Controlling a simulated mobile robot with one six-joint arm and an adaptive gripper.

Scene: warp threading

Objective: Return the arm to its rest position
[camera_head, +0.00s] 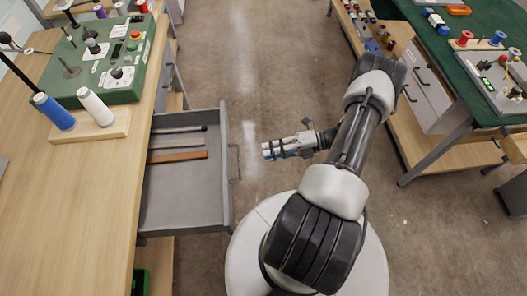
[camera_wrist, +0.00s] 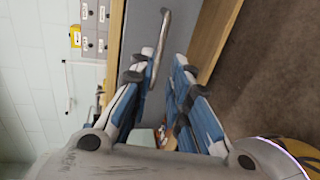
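My gripper (camera_head: 266,151) hangs in the air over the aisle, pointing left toward the open drawer, to the right of its handle. In the wrist view my gripper (camera_wrist: 160,75) has its two blue-and-grey fingers apart with nothing held between them. A grey drawer face and its metal handle (camera_wrist: 163,35) show beyond the fingers. My arm bends down from an elbow at the upper right, and its wrist stretches left.
The open grey drawer (camera_head: 185,203) juts from the left workbench (camera_head: 75,215); several thin bars lie inside. Blue (camera_head: 54,112) and white (camera_head: 95,107) spools stand on the bench by a green control box (camera_head: 130,88). A green-topped bench (camera_head: 475,95) stands right. The middle floor is clear.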

